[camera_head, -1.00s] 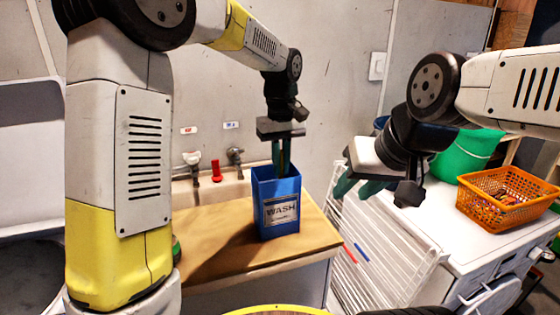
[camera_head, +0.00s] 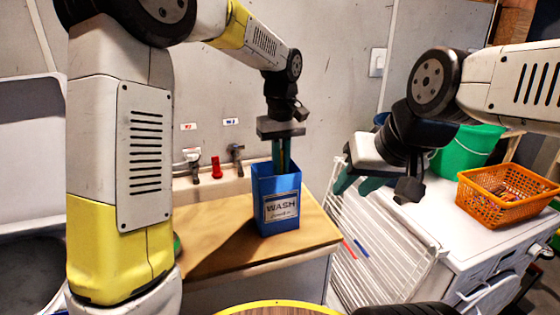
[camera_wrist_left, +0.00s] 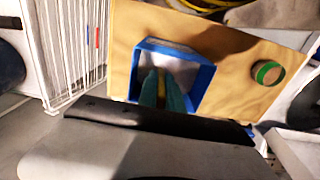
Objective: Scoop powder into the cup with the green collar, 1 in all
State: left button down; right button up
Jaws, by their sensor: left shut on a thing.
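A blue open-topped box labelled WASH (camera_head: 280,208) stands upright on the wooden counter, with pale powder visible inside it in the left wrist view (camera_wrist_left: 178,70). My left gripper (camera_head: 281,168) points down into the box mouth. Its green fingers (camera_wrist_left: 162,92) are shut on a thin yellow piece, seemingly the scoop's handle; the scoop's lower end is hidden. The cup with the green collar (camera_wrist_left: 267,73) stands on the counter beside the box. In the head view my left arm mostly hides it; only a green edge (camera_head: 177,244) shows. My right gripper (camera_head: 358,186) is open and empty, right of the box.
An orange basket (camera_head: 507,198) and a green bucket (camera_head: 468,150) sit on the white surface further right. Taps (camera_head: 236,157) are behind the box.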

pick_arm(q)
jog(key=shift+r, duration=0.1)
jog(key=shift+r, duration=6.9)
jog(key=shift+s, duration=0.1)
